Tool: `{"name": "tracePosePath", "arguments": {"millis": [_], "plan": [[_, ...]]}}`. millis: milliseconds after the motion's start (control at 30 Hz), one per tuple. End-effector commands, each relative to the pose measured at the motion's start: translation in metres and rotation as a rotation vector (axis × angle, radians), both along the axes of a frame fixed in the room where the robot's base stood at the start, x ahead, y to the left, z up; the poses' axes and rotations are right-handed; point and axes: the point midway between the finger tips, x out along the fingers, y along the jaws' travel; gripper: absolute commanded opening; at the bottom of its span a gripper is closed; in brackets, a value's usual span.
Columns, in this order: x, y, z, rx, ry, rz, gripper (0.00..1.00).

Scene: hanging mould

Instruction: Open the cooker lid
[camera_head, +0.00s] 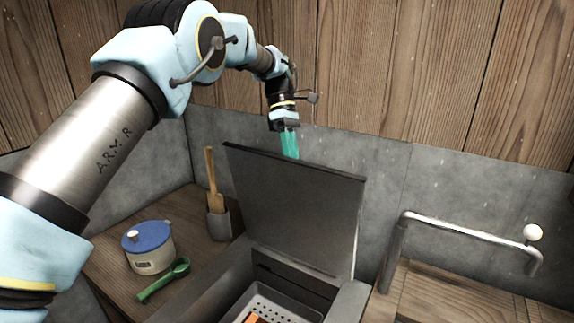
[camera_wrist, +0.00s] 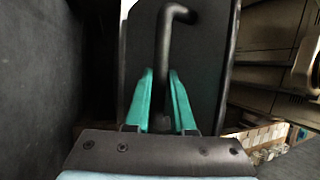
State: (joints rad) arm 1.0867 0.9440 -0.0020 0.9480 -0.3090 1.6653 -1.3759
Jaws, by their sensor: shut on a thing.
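The cooker lid (camera_head: 295,205) is a dark flat panel. In the head view it stands raised, close to upright, at the back of the cooker (camera_head: 345,302). My gripper (camera_head: 290,155) is behind the lid's top edge, its green fingers pointing down and their tips hidden by the lid. In the wrist view a dark bent handle bar (camera_wrist: 178,14) runs along the lid's face (camera_wrist: 210,50). My gripper (camera_wrist: 160,75) has its green fingers on either side of this bar and is shut on it.
A blue-lidded pot (camera_head: 150,250) and a green spoon (camera_head: 165,280) stand on the wooden counter at left. A grey holder (camera_head: 219,224) with wooden utensils is beside the cooker. A perforated tray (camera_head: 270,305) lies inside it. A metal rail (camera_head: 465,232) rises at right. A grey wall is close behind.

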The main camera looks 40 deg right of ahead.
Motion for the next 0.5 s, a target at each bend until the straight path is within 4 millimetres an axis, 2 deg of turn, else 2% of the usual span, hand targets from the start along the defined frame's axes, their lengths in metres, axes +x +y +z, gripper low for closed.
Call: {"name": "tracePosePath", "arguments": {"millis": [33,467,500], "plan": [[0.0003,-0.0005,-0.0065,0.007,0.001,0.0,0.0],[0.001,-0.0013,-0.007,0.01,0.0,0.001,0.0],[0.001,-0.0013,-0.007,0.01,0.0,0.001,0.25]]}}
